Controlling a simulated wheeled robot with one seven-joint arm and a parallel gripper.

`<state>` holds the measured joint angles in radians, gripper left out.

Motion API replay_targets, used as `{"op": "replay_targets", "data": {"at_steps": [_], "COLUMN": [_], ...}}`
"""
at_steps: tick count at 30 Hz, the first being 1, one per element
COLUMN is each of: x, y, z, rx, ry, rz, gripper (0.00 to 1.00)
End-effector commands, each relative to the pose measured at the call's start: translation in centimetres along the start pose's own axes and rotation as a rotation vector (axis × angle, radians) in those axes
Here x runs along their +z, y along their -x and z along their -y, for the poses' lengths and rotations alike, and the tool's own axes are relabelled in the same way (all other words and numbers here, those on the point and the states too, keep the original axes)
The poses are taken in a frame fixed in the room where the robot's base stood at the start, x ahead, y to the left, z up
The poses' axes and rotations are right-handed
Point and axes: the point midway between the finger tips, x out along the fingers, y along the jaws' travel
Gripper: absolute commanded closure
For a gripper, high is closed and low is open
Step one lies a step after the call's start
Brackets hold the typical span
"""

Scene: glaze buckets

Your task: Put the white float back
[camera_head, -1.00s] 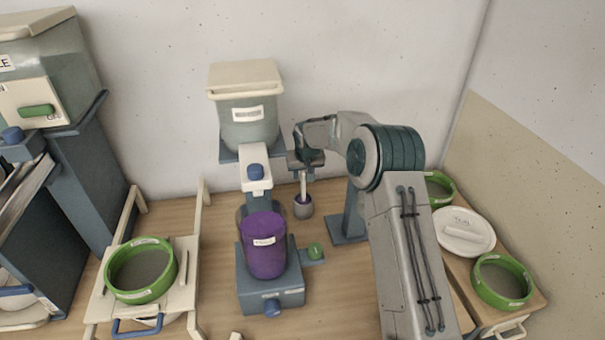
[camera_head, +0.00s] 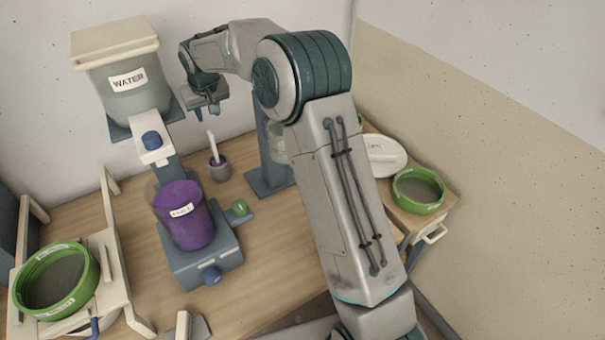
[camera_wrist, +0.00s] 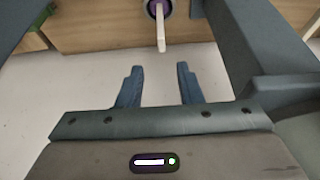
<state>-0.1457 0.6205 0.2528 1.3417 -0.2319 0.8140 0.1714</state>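A slim white stick with a purple lower part (camera_head: 212,144), which looks like the white float, stands leaning in a small grey cup (camera_head: 220,173) on the table. In the wrist view the white stick (camera_wrist: 161,34) points toward my gripper, with the cup at the top edge. My gripper (camera_wrist: 159,82) is open and empty, its two fingers apart. In the head view my gripper (camera_head: 211,112) hangs above the cup, clear of the stick. Its fingertips are hard to make out there.
A purple bucket (camera_head: 186,218) stands on a blue-grey stand left of the cup. A water tank (camera_head: 132,91) is above it at the back. A green-rimmed sieve (camera_head: 55,280) is at the left; another (camera_head: 418,191) and a white lid (camera_head: 381,156) are at the right.

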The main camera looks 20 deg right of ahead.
Motion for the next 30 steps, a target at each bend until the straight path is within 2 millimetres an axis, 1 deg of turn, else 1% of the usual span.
{"op": "replay_targets", "data": {"at_steps": [2,5,6,8,9,11,12,14,15,17,18,20,21,23,24,25,27,30], "x": [0.6,2.3,3.3,5.1,6.4,8.4,9.8,11.9,13.5,15.9,17.5,20.1,21.8,24.4,26.2,27.5,30.6,34.3], "y": [1.4,4.1,5.5,7.6,8.9,10.8,11.9,13.6,14.6,16.1,16.9,18.1,18.8,19.8,20.3,20.6,21.2,21.6], "z": [-0.5,-1.6,-2.2,-3.2,-3.8,-4.5,-5.1,-5.8,-6.2,-6.9,-7.2,-7.7,-8.0,-8.2,-8.4,-8.4,-8.5,-8.4], "rx": [0.009,0.029,0.039,0.054,0.064,0.076,0.084,0.095,0.101,0.109,0.113,0.118,0.120,0.121,0.122,0.121,0.117,0.110], "ry": [-0.001,-0.005,-0.008,-0.015,-0.021,-0.031,-0.038,-0.053,-0.062,-0.077,-0.089,-0.109,-0.121,-0.140,-0.155,-0.165,-0.189,-0.217], "rz": [-0.001,0.005,0.008,0.014,0.019,0.025,0.029,0.036,0.040,0.047,0.050,0.055,0.059,0.063,0.066,0.068,0.073,0.077], "gripper": [0.67,0.67,0.67,0.67,0.67,0.67,0.67,0.67,0.67,0.67,0.67,0.67,0.67,0.67,0.67,0.67,0.67,0.67]}}
